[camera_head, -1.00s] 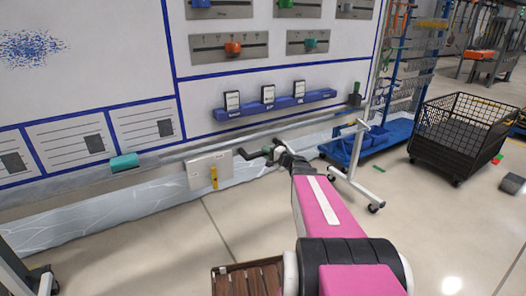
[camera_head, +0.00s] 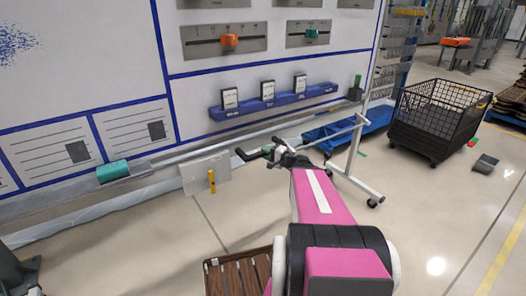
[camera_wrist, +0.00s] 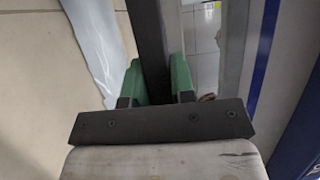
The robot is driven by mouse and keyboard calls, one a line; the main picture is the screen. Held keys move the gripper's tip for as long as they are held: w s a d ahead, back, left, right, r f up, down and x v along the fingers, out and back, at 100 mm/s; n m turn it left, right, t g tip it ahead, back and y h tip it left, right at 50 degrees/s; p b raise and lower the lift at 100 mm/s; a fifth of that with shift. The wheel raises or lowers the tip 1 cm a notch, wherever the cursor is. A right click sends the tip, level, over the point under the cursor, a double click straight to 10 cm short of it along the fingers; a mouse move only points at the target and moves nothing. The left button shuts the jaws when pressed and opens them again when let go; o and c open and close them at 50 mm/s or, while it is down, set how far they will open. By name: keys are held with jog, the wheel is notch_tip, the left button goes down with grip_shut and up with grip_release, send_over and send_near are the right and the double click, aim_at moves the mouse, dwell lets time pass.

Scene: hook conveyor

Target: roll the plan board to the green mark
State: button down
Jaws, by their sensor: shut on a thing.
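The plan board (camera_head: 90,60) is a large white wheeled panel with blue lines, filling the left and middle of the head view. Its white castered foot (camera_head: 355,183) stands on the floor at its right end. My gripper (camera_head: 268,154) is at the board's lower edge, by a dark handle (camera_head: 246,155). In the wrist view, the green fingers of my gripper (camera_wrist: 158,78) are shut on the dark bar of the handle (camera_wrist: 150,40). I cannot clearly make out the green mark. A small green patch (camera_head: 361,154) shows on the floor beyond the board's right end.
A blue rack (camera_head: 335,135) stands partly hidden behind the board's right end. A black wire cart (camera_head: 438,115) is to its right. A dark flat object (camera_head: 485,163) lies on the floor. Open floor (camera_head: 440,210) with a yellow line lies at right.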

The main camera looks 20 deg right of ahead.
jog(key=shift+s+d, duration=0.25)
jog(key=shift+s, duration=0.45)
jog(key=c, duration=1)
grip_release()
jog(key=shift+o, duration=0.2)
jog(key=v, duration=1.1)
jog(key=shift+a, duration=0.1)
